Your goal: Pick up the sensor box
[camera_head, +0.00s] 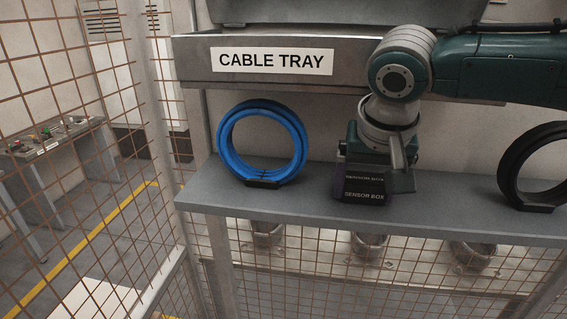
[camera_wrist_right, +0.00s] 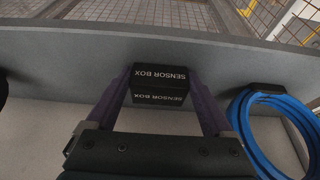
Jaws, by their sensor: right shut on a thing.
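The sensor box (camera_head: 364,190) is a small black box with white "SENSOR BOX" lettering, on the grey shelf (camera_head: 440,205) in the head view. My right gripper (camera_head: 350,182) comes down over it from above and hides its upper part. In the right wrist view the sensor box (camera_wrist_right: 159,84) sits between the two purple fingers of my right gripper (camera_wrist_right: 158,100), which is shut on it. I cannot tell whether the box touches the shelf. My left gripper is in neither view.
A blue cable coil (camera_head: 262,143) stands left of the box, and a black coil (camera_head: 535,168) stands at the right end. The "CABLE TRAY" bin (camera_head: 200,62) hangs above. Wire mesh (camera_head: 75,130) borders the left. Several metal cups (camera_head: 369,246) sit below the shelf.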

